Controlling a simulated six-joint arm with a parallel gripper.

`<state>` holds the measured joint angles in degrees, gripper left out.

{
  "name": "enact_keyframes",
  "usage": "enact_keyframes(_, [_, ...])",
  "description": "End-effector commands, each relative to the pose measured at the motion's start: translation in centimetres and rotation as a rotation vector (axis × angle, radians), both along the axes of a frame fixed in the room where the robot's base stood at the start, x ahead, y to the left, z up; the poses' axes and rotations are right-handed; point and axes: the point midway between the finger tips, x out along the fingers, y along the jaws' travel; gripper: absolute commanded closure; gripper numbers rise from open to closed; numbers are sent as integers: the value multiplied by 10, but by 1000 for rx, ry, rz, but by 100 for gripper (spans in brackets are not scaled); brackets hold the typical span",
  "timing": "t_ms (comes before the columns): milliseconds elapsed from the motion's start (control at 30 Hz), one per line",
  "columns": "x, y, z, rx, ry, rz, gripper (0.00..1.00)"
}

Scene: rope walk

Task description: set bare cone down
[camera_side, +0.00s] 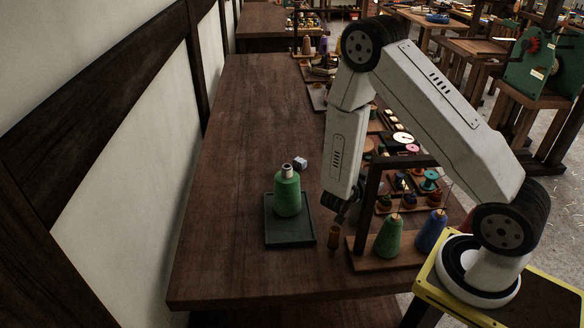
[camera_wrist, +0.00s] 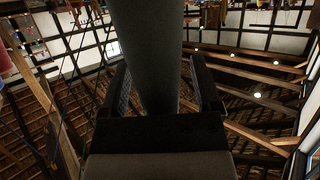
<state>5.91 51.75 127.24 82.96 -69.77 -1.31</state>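A small brown bare cone (camera_side: 333,239) is just below my gripper (camera_side: 343,212), over the bench right of the dark green tray. I cannot tell whether its foot touches the wood. In the wrist view it is a dark tapered body (camera_wrist: 150,40) between the two fingers of my gripper (camera_wrist: 160,70), with its wide end beyond the fingertips. The fingers are closed around it; the exact contact is in shadow. A green yarn cone (camera_side: 287,195) stands upright on the dark green tray (camera_side: 290,239), with a pale tip.
A wooden rack (camera_side: 365,262) with a dark upright post stands close right of the bare cone, with a green cone (camera_side: 389,238) and a blue cone (camera_side: 431,232) on it. A small pale lilac item (camera_side: 301,163) lies behind the tray. The bench (camera_side: 235,130) is clear behind and left.

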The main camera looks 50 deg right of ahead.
Motion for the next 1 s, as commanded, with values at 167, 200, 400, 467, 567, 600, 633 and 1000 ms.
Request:
enact_keyframes(167, [0,0,0,0,0,0,19])
enact_keyframes(200, [0,0,0,0,0,0,19])
enact_keyframes(400, [0,0,4,0,-1,0,19])
enact_keyframes(467, [0,3,4,0,0,1,19])
enact_keyframes(567, [1,10,7,0,0,3,19])
enact_keyframes(600, [0,13,8,0,-1,2,19])
enact_keyframes(633, [0,16,9,0,0,3,19])
enact_keyframes(1000, [-1,28,39,0,-3,0,19])
